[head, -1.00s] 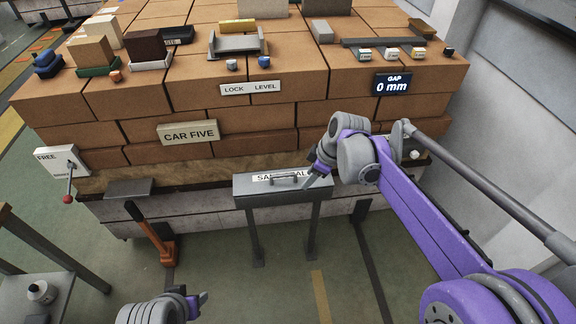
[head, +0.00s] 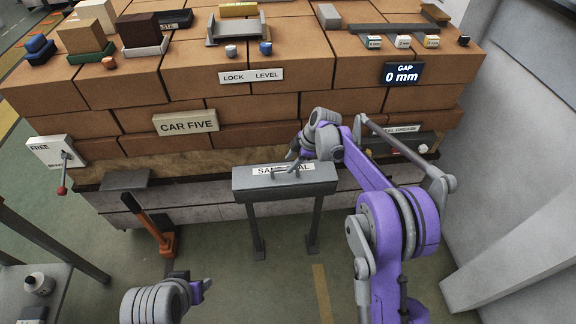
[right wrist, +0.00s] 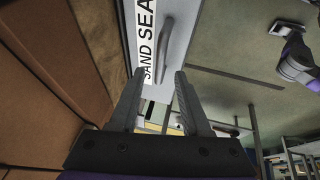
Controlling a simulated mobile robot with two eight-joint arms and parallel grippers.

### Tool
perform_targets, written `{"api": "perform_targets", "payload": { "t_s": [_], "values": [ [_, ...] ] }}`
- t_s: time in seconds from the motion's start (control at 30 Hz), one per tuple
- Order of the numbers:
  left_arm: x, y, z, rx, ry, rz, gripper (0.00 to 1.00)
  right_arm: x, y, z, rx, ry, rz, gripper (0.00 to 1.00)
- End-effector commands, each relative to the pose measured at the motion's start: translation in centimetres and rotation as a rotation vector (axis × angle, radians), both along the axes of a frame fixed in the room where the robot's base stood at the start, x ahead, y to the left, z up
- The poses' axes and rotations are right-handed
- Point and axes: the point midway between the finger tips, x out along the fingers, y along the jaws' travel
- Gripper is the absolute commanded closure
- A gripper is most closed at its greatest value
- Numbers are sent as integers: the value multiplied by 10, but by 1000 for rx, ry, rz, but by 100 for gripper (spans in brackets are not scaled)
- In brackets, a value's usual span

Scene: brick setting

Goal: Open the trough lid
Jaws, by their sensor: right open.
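The grey trough (head: 285,190) stands on legs in front of the brick stack. Its lid (head: 252,180) is down and carries a white label, partly covered by my arm, and a bar handle (head: 286,174). In the right wrist view the handle (right wrist: 164,48) lies just beyond the fingertips, beside the label that reads "SAND SEA". My right gripper (head: 294,160) is over the lid close to the handle; in the right wrist view its fingers (right wrist: 158,85) are apart with nothing between them. My left gripper (head: 207,289) is low in front, away from the trough; its jaw state is unclear.
A brick stack (head: 150,85) with a "CAR FIVE" plate (head: 186,122) rises behind the trough. The floor in front is open.

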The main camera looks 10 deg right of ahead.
Motion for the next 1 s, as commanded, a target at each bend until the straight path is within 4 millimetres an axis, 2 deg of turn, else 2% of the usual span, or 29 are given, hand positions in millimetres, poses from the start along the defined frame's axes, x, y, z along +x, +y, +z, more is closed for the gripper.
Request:
{"api": "perform_targets", "payload": {
  "t_s": [0.03,0.2,0.53,0.57,0.8,1.0],
  "values": [
    [0,0,0,0,0,0,50,1,4,-8,0,1,1,53],
    [0,0,-1,0,0,0,50,4,9,-22,0,0,0,53],
    [0,0,-1,0,0,0,50,5,11,-26,0,0,-1,53],
    [0,0,-1,0,0,0,50,5,11,-26,0,0,-1,55],
    [0,0,-1,0,0,0,50,5,11,-25,0,0,-1,98],
    [0,0,-1,0,0,0,50,5,11,-25,0,0,-1,100]
  ]
}}
